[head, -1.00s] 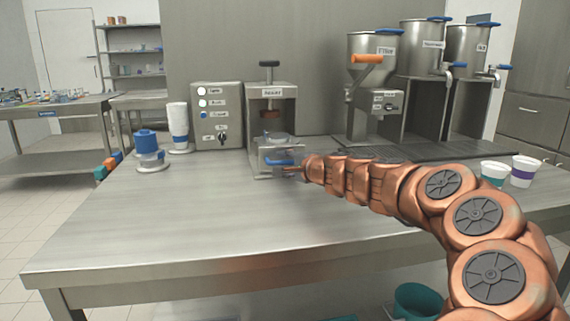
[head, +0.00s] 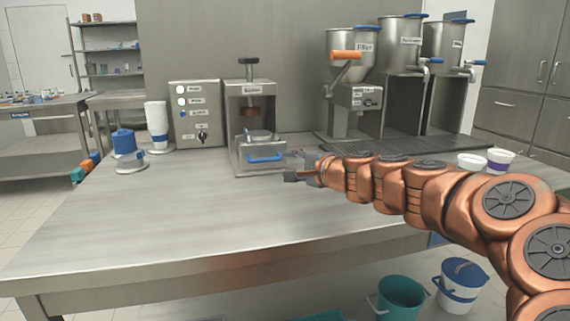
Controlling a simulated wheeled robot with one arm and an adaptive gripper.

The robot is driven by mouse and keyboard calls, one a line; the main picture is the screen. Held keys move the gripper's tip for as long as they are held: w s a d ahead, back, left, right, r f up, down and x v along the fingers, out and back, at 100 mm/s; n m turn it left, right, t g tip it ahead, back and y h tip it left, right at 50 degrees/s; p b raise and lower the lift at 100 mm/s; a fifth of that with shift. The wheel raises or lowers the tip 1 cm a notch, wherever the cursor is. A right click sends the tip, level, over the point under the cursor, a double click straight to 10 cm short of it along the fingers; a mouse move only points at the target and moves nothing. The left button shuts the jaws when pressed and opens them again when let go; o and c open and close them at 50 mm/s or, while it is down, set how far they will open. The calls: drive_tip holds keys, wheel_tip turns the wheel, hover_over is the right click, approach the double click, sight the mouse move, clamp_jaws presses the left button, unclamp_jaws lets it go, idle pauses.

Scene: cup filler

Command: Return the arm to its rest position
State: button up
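My copper-coloured arm (head: 430,195) reaches in from the lower right of the head view, over the steel table. My gripper (head: 290,177) is at its left end, small and dark, just right of and in front of the press machine (head: 258,125). A gap shows between it and the press's blue handle (head: 265,158). I see nothing held in it, but the fingers are too small to tell whether they are open or shut.
The steel table (head: 130,225) is clear at front left. A control box (head: 195,113), a cup stack (head: 157,120) and a blue-topped dispenser (head: 126,150) stand at left. Hoppers (head: 352,60) stand behind. Two cups (head: 498,160) sit beyond my arm. A teal bucket (head: 400,295) is below.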

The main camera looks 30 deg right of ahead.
drive_tip(key=shift+s+r, duration=0.1)
drive_tip(key=shift+s, duration=0.2)
idle(0.4)
drive_tip(key=s+a+r+n+g+y+p, duration=0.15)
drive_tip(key=a+n+p, duration=0.25)
drive_tip(key=a, duration=0.5)
drive_tip(key=s+a+r+n+g+y+p, duration=0.1)
drive_tip(key=a+r+n+g+y+p, duration=0.15)
drive_tip(key=a+p, duration=0.4)
drive_tip(key=s+a+n+g+y+p, duration=0.1)
drive_tip(key=s+a+n+g+p, duration=0.45)
drive_tip(key=s+a, duration=0.5)
drive_tip(key=s+d+r+n+g+h+p, duration=0.1)
drive_tip(key=s+n+g+h+p, duration=0.2)
drive_tip(key=s+p, duration=0.4)
drive_tip(key=s+d+r+n+g+h+p, duration=0.1)
drive_tip(key=s+n+g+h+p, duration=0.2)
drive_tip(key=s, duration=1.2)
drive_tip(key=g+p, duration=0.2)
drive_tip(key=p, duration=0.3)
drive_tip(key=shift+d+r, duration=0.2)
drive_tip(key=shift+r, duration=0.1)
drive_tip(key=shift+a, duration=0.15)
